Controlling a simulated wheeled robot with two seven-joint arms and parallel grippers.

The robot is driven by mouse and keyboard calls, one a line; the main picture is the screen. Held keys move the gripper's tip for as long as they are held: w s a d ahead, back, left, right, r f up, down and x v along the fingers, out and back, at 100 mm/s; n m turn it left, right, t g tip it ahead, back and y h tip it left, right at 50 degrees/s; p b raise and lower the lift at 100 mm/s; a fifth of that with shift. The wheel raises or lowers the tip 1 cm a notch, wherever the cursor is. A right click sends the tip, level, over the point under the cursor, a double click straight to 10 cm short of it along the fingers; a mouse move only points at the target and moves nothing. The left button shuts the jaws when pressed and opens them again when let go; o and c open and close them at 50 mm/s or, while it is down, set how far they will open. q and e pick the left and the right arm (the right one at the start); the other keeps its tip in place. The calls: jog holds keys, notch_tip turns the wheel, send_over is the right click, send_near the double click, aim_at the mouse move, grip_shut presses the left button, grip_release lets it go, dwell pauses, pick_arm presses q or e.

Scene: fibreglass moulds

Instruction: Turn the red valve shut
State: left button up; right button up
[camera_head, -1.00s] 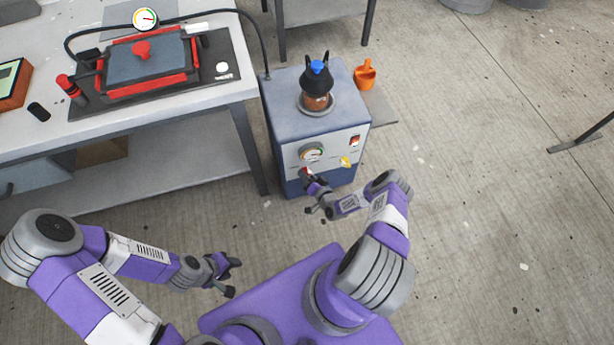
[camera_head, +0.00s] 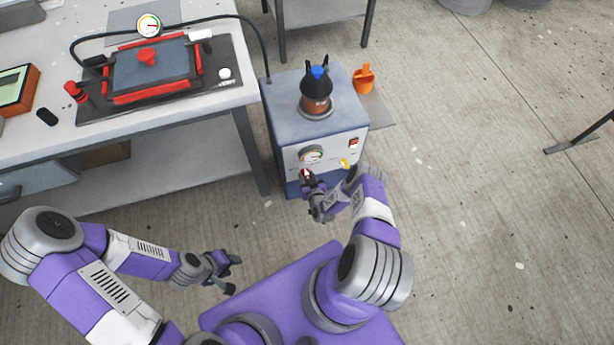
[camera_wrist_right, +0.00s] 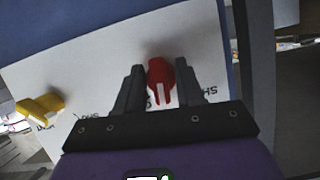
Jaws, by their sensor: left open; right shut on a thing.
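The red valve (camera_wrist_right: 158,76) is a small lever handle with a white stripe on the pale front panel of the blue-grey pump cabinet (camera_head: 283,116). It also shows, mostly covered, in the head view (camera_head: 305,173). My right gripper (camera_wrist_right: 160,90) has one finger on each side of the valve handle and is shut on it. In the head view my right gripper (camera_head: 308,182) is at the lower left of the panel, below the gauge (camera_head: 311,154). My left gripper (camera_head: 231,273) is open and empty, low over the floor, well away from the cabinet.
A yellow valve (camera_wrist_right: 40,105) sits on the same panel, near my right gripper. A red switch (camera_head: 353,144) is above it. A dark-topped jar (camera_head: 316,100) stands on the cabinet. The workbench (camera_head: 180,115) with a mould is to the left. Open floor lies to the right.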

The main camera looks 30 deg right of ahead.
jog(key=shift+a+n+h, duration=0.1)
jog(key=shift+n+h, duration=0.6)
jog(key=shift+n, duration=0.3)
jog(key=shift+n+g+h, duration=0.3)
jog(key=shift+n+h, duration=0.2)
jog(key=shift+n, duration=0.1)
jog(key=shift+f+n+h, duration=0.1)
jog(key=shift+n+h, duration=0.4)
jog(key=shift+n, duration=0.3)
jog(key=shift+n+h+b, duration=0.7)
jog(key=shift+n, duration=0.3)
jog(key=shift+s, duration=0.1)
jog(key=o, duration=1)
jog(key=shift+o, duration=0.2)
jog(key=p+v, duration=0.3)
jog(key=v, duration=0.4)
jog(key=shift+s, duration=0.2)
